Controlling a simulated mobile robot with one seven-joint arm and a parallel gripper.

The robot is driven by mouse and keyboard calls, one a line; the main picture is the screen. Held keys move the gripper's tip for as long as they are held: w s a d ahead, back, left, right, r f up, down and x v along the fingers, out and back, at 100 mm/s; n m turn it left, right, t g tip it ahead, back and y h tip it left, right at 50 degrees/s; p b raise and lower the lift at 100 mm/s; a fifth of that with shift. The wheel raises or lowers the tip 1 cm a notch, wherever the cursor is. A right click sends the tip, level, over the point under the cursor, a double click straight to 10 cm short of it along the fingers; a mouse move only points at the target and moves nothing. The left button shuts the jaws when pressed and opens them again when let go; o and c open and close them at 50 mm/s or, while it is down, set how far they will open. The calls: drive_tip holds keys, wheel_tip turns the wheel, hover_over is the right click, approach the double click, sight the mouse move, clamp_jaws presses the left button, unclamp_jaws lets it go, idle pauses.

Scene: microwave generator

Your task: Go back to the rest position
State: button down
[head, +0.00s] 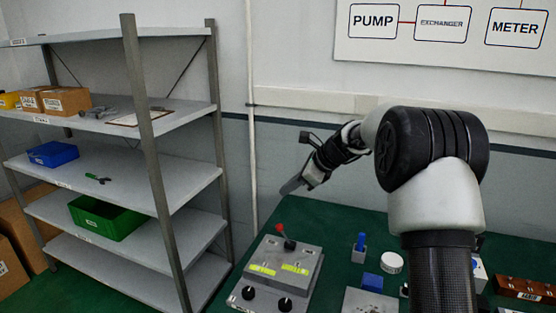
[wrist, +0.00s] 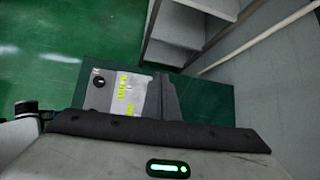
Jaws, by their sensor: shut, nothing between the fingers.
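My gripper (head: 290,186) is in the head view, at the end of my arm, left of the picture's middle. It hangs in the air above the back left part of the green table (head: 336,220). Its fingers are together with nothing visible between them. In the wrist view the dark fingers (wrist: 168,98) stand up past the gripper body, in front of part of the grey control box (head: 285,262). The box has a red-tipped lever (head: 283,232), yellow labels and black knobs. The gripper appears apart from the box.
A grey shelf (head: 120,190) at left holds a blue bin (head: 53,154), a green crate (head: 105,218) and cardboard boxes (head: 66,101). On the table are a blue block (head: 372,282), a white round piece (head: 391,262) and a brown block (head: 525,290). The wall is behind.

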drive_tip(key=s+d+r+n+h, duration=0.2)
drive_tip(key=s+r+n, duration=0.35)
drive_tip(key=s, duration=0.55)
drive_tip(key=s+d+r+n+h, duration=0.15)
drive_tip(key=s+r+n, duration=0.4)
drive_tip(key=s, duration=0.65)
drive_tip(key=s+d+f+n+h, duration=0.2)
drive_tip(key=s+n, duration=0.3)
drive_tip(key=s, duration=0.5)
drive_tip(key=s+d+f+n+h, duration=0.1)
drive_tip(key=s+d+n, duration=0.2)
drive_tip(key=s, duration=0.6)
drive_tip(key=n, duration=0.2)
drive_tip(key=shift+s+d+f+n+t+h, duration=0.3)
drive_tip(key=shift+s+f+n+t+h, duration=0.05)
drive_tip(key=shift+s+f+n+t, duration=0.05)
drive_tip(key=shift+a, duration=0.15)
